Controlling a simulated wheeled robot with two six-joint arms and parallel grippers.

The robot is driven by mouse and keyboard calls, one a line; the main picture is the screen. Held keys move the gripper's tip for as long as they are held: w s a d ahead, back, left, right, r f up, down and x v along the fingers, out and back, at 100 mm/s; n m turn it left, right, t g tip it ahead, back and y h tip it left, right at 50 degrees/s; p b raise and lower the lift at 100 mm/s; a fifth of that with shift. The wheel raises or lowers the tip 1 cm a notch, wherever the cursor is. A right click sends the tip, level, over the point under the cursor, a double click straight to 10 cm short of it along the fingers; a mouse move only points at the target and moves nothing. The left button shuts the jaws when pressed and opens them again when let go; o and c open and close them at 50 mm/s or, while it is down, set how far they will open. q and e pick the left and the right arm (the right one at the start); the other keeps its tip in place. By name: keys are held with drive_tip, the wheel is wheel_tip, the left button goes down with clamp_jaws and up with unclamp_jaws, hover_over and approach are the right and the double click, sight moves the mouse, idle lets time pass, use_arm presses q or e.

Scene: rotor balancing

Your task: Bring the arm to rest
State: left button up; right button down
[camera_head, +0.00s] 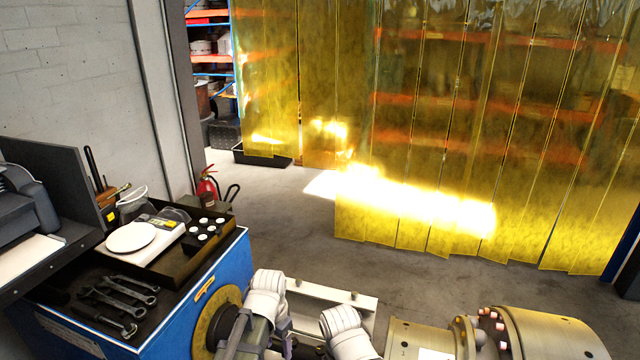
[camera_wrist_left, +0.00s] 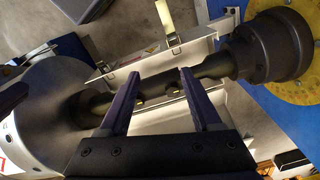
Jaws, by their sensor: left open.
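In the left wrist view, my left gripper (camera_wrist_left: 160,76) has its two dark purple fingers spread apart with nothing held between them. A dark rotor shaft (camera_wrist_left: 155,92) lies across the view beyond the fingers. I cannot tell whether the fingers touch it. The shaft runs to a dark stepped hub (camera_wrist_left: 268,48) beside a yellow graduated disc (camera_wrist_left: 302,82). The yellow disc also shows in the head view (camera_head: 213,312), at the bottom left of centre. White links of my arm cover part of the machine there. My right gripper is not in view.
A blue cabinet (camera_head: 190,322) carries a dark tray with wrenches (camera_head: 118,300), a white round-plate scale (camera_head: 131,237) and several small white-topped pieces (camera_head: 206,227). A brass-coloured cylinder (camera_head: 548,333) is at bottom right. Yellow strip curtains (camera_head: 440,130) hang behind open grey floor (camera_head: 285,205).

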use_arm(q)
drive_tip(key=s+a+n, duration=0.5)
drive_tip(key=a+n, duration=0.1)
drive_tip(key=s+d+m, duration=0.1)
drive_tip(key=s+d, duration=0.2)
drive_tip(key=d, duration=0.2)
drive_tip(key=s+d+m+y, duration=0.1)
drive_tip(key=s+d+m, duration=0.1)
drive_tip(key=d, duration=0.3)
drive_tip(key=shift+s+d+r+g, duration=0.2)
drive_tip(key=shift+s+d+g, duration=0.1)
drive_tip(key=shift+s, duration=0.25)
